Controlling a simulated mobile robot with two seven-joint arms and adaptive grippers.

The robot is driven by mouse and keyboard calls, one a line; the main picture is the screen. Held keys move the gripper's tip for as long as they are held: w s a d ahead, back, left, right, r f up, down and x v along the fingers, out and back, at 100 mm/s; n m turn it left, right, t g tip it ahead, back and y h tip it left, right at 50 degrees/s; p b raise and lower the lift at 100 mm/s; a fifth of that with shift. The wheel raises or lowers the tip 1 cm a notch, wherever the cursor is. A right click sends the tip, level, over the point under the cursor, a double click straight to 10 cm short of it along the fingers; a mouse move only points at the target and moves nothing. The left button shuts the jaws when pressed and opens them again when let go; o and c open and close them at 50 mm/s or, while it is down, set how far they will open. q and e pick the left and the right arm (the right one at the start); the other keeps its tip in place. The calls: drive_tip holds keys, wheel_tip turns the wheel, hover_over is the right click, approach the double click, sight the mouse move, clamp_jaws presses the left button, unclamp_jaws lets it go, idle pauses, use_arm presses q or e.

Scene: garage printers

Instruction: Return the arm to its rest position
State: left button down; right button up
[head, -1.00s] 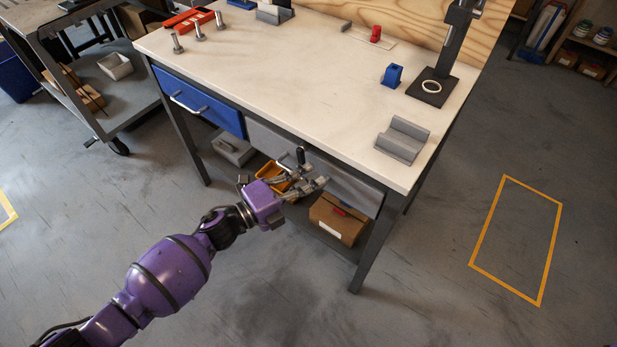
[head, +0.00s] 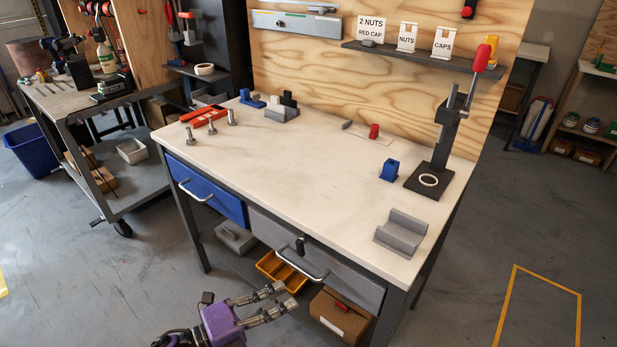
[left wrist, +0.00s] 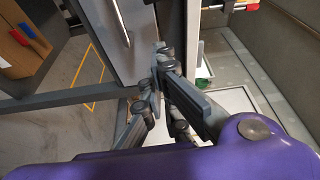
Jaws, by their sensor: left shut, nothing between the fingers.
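My left gripper (head: 284,298) is at the lower edge of the head view, in front of the workbench and below its tabletop. Its purple wrist body comes in from the bottom, and its grey fingers point right, below the handle of the grey drawer (head: 349,278). The fingers are shut with nothing held. In the left wrist view the dark finger links (left wrist: 170,90) show in the middle, with a drawer handle (left wrist: 122,22) beyond them to the upper left. They appear apart from the handle. My right gripper is not in view.
The workbench top (head: 290,170) carries bolts, a red tray, grey blocks, a blue block and a press (head: 430,180). A blue drawer (head: 206,192) sits left of the grey one. A yellow bin (head: 281,270) and cardboard box (head: 340,316) are beneath.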

use_arm(q)
drive_tip(key=s+a+f+n+t+y, duration=0.25)
drive_tip(key=f+n+y, duration=0.2)
drive_tip(key=n, duration=0.45)
drive_tip(key=s+a+f+n+t+y, duration=0.1)
drive_tip(key=s+a+f+n+y, duration=0.25)
drive_tip(key=n+y, duration=0.4)
drive_tip(key=s+a+f+n+g+y, duration=0.1)
drive_tip(key=s+a+f+n+g, duration=0.2)
drive_tip(key=s, duration=0.7)
drive_tip(key=s+a+f+n+g+y, duration=0.1)
drive_tip(key=s+f+n, duration=0.35)
drive_tip(key=s, duration=0.55)
drive_tip(key=s+a+f+n+g+y, duration=0.1)
drive_tip(key=s+a+f+n+g, duration=0.25)
drive_tip(key=s, duration=0.55)
drive_tip(key=w+d+r+t+p, duration=0.1)
drive_tip(key=w+r+p, duration=0.1)
drive_tip(key=r+p, duration=0.4)
drive_tip(key=w+d+r+t+p, duration=0.1)
drive_tip(key=w+r+p, duration=0.2)
drive_tip(key=r+p, duration=0.3)
drive_tip(key=shift+r, duration=0.6)
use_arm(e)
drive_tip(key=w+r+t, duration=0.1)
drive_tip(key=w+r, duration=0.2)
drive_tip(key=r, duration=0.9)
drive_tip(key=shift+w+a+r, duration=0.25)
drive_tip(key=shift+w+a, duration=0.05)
